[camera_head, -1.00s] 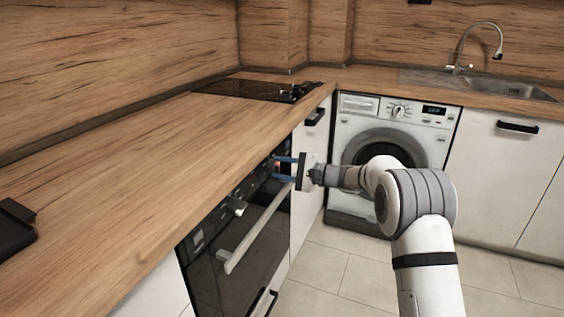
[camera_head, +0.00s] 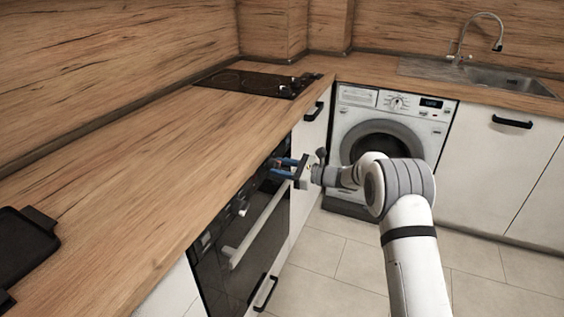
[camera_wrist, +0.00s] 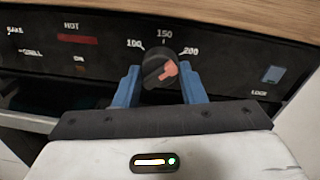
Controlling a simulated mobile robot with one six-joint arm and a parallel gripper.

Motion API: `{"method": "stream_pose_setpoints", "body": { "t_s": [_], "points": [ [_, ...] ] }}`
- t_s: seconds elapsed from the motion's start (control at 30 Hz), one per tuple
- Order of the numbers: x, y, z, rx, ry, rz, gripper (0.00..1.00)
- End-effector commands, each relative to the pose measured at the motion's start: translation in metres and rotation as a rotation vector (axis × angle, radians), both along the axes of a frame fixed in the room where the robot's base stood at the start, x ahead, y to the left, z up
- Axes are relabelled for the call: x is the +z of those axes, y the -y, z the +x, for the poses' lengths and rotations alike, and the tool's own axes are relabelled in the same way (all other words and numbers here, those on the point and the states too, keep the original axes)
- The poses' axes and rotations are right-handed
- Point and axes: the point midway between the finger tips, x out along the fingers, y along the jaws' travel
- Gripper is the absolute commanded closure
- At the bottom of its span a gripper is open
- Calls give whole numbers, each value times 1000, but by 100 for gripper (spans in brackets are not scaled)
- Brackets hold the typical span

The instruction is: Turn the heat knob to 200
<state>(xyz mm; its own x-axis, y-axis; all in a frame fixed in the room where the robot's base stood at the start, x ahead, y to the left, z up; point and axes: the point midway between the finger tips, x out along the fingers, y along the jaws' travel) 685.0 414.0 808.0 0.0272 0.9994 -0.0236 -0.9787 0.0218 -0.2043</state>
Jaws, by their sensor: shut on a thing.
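In the wrist view the heat knob (camera_wrist: 156,66) is a dark round knob with a pinkish-red pointer mark on its right part. The mark appears to point up and right, roughly toward the 200 label (camera_wrist: 190,51); exact alignment is hard to tell. Labels 100 and 150 stand to its upper left and above. My gripper (camera_wrist: 157,82) has its two blue fingers on either side of the knob, shut on it. In the head view my gripper (camera_head: 284,166) reaches the oven's front panel, and the knob cannot be made out there.
The panel carries a red HOT lamp (camera_wrist: 77,38), an ON lamp and a blue LOCK square (camera_wrist: 272,75). The oven handle (camera_head: 258,230) runs below the panel. The wooden worktop (camera_head: 190,140) overhangs above. A washing machine (camera_head: 390,125) stands behind my arm.

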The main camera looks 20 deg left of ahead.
Motion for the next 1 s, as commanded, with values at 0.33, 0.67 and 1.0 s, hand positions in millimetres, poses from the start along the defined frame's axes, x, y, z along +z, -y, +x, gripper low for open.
{"method": "stream_pose_setpoints", "body": {
  "t_s": [0.33,0.67,1.0],
  "points": [
    [3,-1,0,1,-151,14,86],
    [1,-1,0,0,-183,17,86],
    [1,-1,0,-1,-182,16,57]
  ]
}}
